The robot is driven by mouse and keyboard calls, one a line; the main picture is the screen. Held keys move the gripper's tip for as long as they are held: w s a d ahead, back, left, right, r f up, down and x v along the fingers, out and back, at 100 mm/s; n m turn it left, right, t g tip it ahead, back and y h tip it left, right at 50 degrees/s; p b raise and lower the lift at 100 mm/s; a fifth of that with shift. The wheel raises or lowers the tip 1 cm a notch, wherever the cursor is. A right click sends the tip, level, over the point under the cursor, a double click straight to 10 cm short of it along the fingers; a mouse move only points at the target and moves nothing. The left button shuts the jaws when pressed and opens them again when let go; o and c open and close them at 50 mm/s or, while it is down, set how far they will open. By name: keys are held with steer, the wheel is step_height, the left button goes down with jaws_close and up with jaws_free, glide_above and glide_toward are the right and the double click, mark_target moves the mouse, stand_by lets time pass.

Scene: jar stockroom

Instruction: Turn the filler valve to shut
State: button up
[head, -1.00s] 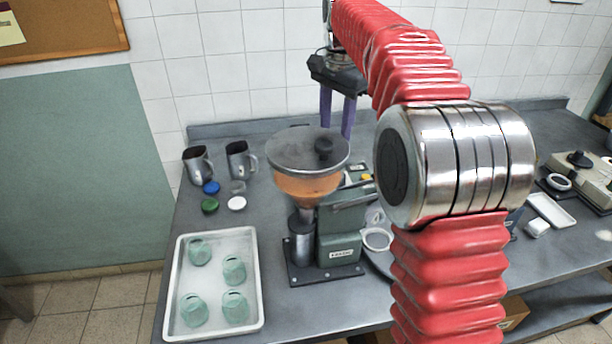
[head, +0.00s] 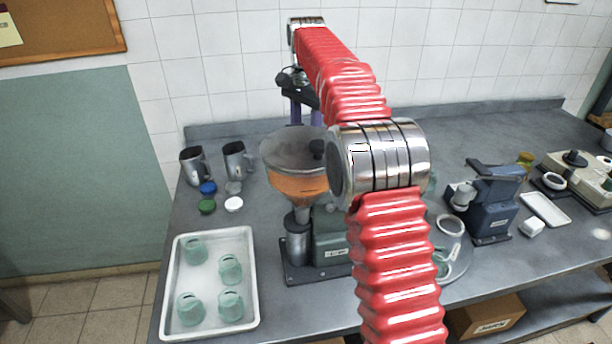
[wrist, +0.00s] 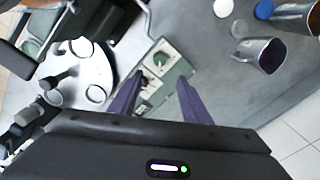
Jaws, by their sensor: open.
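The filler has a glass hopper (head: 285,150) with orange contents and a green body (head: 328,238) on a dark base; my arm hides its right side. I cannot make out its valve or the valve's position. My gripper (head: 304,120) is behind the hopper, its purple fingers pointing down, partly hidden by the hopper. In the wrist view my gripper (wrist: 158,98) is open and empty, its fingers apart. A green box with a pale panel and a green knob (wrist: 160,57) shows beyond and between the fingertips; I cannot tell the height gap.
A white tray (head: 254,290) with several green glass jars lies front left. Two metal jugs (head: 192,165) and several lids are behind it. A round turntable (wrist: 75,75) adjoins the filler. A blue machine (head: 492,205) stands right, with a white dish (head: 545,209) beyond.

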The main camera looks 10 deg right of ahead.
step_height(320, 180, down, 14)
steer(key=shift+r, duration=0.25)
stand_by(0.4)
steer(key=c, duration=1)
steer(key=shift+c, duration=0.2)
